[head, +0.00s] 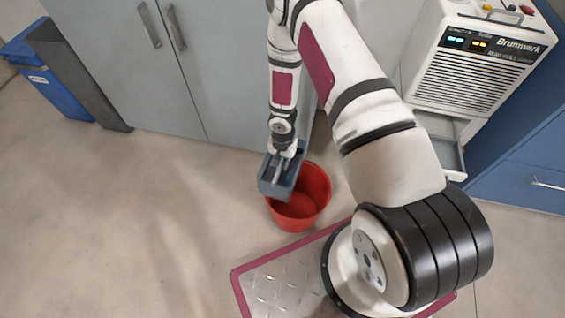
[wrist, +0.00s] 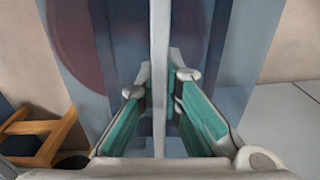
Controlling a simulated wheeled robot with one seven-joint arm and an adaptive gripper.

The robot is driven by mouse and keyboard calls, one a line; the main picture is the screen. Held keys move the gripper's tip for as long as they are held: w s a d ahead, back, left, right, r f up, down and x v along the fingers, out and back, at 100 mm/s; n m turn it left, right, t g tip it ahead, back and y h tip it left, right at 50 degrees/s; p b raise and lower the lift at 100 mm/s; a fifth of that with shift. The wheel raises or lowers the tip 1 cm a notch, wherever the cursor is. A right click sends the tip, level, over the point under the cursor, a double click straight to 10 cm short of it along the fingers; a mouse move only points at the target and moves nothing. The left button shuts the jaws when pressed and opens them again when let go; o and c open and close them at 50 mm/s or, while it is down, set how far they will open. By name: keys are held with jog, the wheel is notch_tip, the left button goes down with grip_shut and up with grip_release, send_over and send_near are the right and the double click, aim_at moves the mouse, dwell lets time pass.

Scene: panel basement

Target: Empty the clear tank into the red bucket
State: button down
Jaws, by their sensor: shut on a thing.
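The clear tank (head: 272,186), a bluish see-through box, hangs from my gripper (head: 284,160) over the left part of the red bucket (head: 318,187). My gripper is shut on a thin upright grey strip of the tank, which runs between the teal finger pads in the wrist view (wrist: 160,92). The tank's bluish walls (wrist: 215,60) fill the middle of that view, and a round reddish shape shows through them at the upper left. The bucket stands on the floor and its visible inside is plain red. I cannot tell the tank's tilt or whether water is in it.
A white Brumwerk unit (head: 470,75) with lit displays stands at the right, with an open bay (head: 450,145) low down. Grey cabinets (head: 110,50) line the back. A blue bin (head: 55,85) stands far left. A red-edged metal platform (head: 280,280) lies in front; the left floor is clear.

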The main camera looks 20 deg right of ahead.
jog(key=shift+f+b, duration=0.4)
jog(key=shift+f, duration=0.25)
